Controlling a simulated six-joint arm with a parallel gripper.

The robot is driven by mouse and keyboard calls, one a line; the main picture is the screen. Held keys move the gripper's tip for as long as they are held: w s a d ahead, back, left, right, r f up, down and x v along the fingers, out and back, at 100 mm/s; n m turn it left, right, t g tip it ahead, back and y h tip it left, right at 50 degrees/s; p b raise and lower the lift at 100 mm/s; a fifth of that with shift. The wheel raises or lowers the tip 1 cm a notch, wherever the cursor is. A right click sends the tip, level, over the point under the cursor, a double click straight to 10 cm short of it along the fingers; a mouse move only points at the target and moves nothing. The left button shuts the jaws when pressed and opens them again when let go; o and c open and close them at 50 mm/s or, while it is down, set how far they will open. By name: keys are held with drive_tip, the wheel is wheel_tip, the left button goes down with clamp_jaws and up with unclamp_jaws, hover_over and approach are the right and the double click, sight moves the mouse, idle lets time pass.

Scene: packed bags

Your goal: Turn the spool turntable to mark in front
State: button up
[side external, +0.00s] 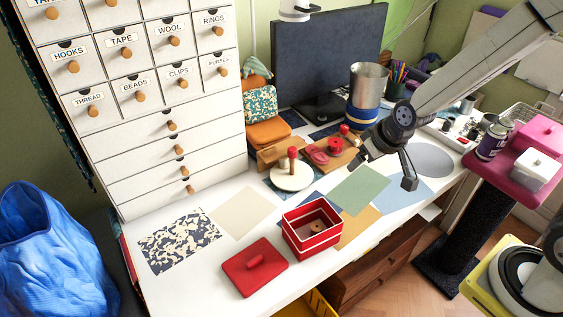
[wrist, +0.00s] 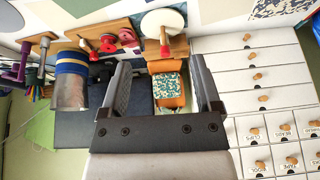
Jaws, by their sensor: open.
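The spool turntable (side external: 291,178) is a round white disc on the white table, left of my gripper in the side view. A red upright post (side external: 292,155) and a small pale piece stand at its back. The wrist view shows the disc (wrist: 163,20) at the top, with the red post (wrist: 164,45) pointing toward the camera side. I cannot make out a separate mark. My gripper (side external: 382,172) is open and empty, above the table and apart from the turntable. Its fingers (wrist: 163,78) frame the view of the patterned pouch.
A wooden rack (side external: 345,157) with red spools stands between turntable and gripper. A metal canister (side external: 368,84) is behind it. A red open box (side external: 311,228) and red lid (side external: 254,266) lie in front. A patterned pouch (side external: 258,104) and drawer cabinet (side external: 150,110) stand left.

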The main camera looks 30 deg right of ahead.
drive_tip(key=w+f+t, duration=0.3)
drive_tip(key=w+t, duration=0.1)
drive_tip(key=w, duration=0.9)
drive_tip(key=m+t+h, duration=0.2)
drive_tip(key=t+h, duration=0.1)
drive_tip(key=t, duration=0.1)
hover_over(294, 151)
drive_tip(key=s, duration=0.3)
drive_tip(key=shift+s+a+f, duration=0.1)
drive_tip(key=shift+a+f, duration=0.1)
drive_tip(key=shift+f, duration=1)
drive_tip(key=shift+s+a+f, duration=0.1)
drive_tip(key=shift+a+f, duration=0.05)
drive_tip(key=shift+f, duration=1)
drive_tip(key=shift+f, duration=3.4)
drive_tip(key=shift+w+f, duration=0.25)
drive_tip(key=shift+w, duration=0.05)
drive_tip(key=shift+x, duration=2.2)
drive_tip(key=shift+d+r, duration=0.1)
